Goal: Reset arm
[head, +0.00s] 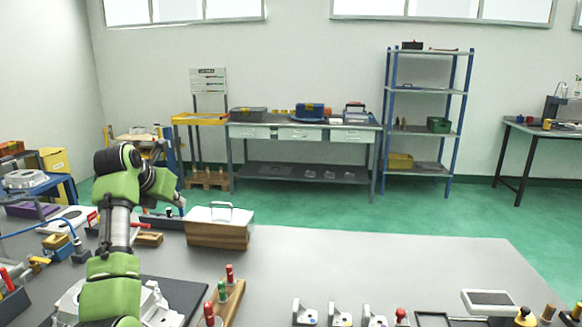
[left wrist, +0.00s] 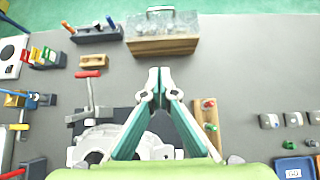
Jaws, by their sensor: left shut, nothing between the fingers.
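My left arm is green and black and rises from the lower left of the head view, bent at the top. Its gripper (head: 178,207) hangs above the bench, near a wooden block with a handled top. In the left wrist view the two fingers meet at the tips (left wrist: 159,74), shut with nothing between them. A light metal casting (left wrist: 108,142) lies below the fingers on a dark mat; the gripper partly hides it. My right gripper is in neither view.
The wooden block (head: 217,236) stands at the bench's far edge. A wooden rack (head: 232,303) holds red and green handles. Several small metal parts stand along the front right. The middle of the grey bench (head: 370,265) is clear. Shelves (head: 424,130) stand behind.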

